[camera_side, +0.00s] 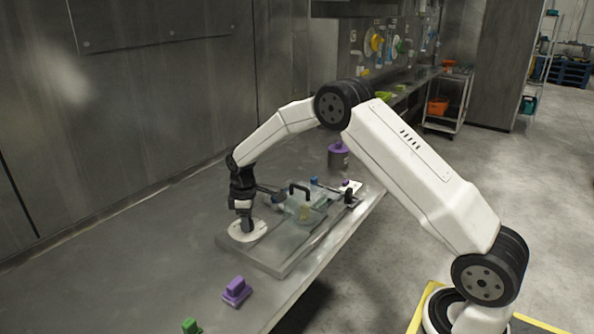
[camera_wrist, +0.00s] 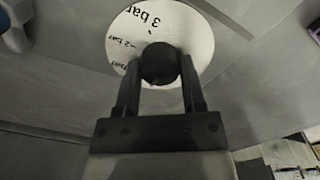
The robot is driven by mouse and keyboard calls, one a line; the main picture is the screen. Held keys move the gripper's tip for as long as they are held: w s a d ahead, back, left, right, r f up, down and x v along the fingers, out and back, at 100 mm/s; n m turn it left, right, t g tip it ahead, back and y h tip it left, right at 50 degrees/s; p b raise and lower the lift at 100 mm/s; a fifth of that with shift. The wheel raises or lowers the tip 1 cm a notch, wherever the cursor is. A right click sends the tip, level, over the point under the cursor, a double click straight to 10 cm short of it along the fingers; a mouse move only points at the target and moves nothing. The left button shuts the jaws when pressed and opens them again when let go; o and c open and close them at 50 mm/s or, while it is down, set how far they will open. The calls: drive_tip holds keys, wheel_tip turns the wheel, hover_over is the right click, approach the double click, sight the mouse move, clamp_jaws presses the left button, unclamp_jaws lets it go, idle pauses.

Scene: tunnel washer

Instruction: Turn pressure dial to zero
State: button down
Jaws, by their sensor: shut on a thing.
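The pressure dial is a round white disc (camera_side: 238,236) on the near left end of a grey metal panel (camera_side: 277,261) on the bench. In the wrist view the disc (camera_wrist: 128,30) carries black markings; "3 bar" reads at the top and "2 bar" at the left, with another mark partly hidden below. A dark round knob (camera_wrist: 160,63) stands at its middle. My gripper (camera_wrist: 160,88) is shut on the knob, one finger on each side; in the side view my gripper (camera_side: 245,215) points down onto the dial. The knob's pointer direction cannot be told.
A clear box with a black handle (camera_side: 300,190) and blue-ended parts sit further along the panel. A purple block (camera_side: 236,290) and a green block (camera_side: 191,326) lie on the bench in front. A purple-topped container (camera_side: 338,155) stands behind. Bare bench lies left of the panel.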

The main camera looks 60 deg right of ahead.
drive_tip(key=shift+c, duration=0.9)
unclamp_jaws()
drive_tip(key=shift+r, duration=0.1)
drive_tip(key=shift+r, duration=3.85)
drive_tip(key=s+a+m+t, duration=0.1)
drive_tip(key=s+a+m, duration=0.2)
drive_tip(key=s, duration=1)
drive_tip(key=s+a+m+t, duration=0.1)
drive_tip(key=s+a+m, duration=0.3)
drive_tip(key=s, duration=0.9)
drive_tip(key=shift+s+a+f+t, duration=0.2)
drive_tip(key=shift+a+f+t, duration=0.05)
drive_tip(key=shift+f+t, duration=0.1)
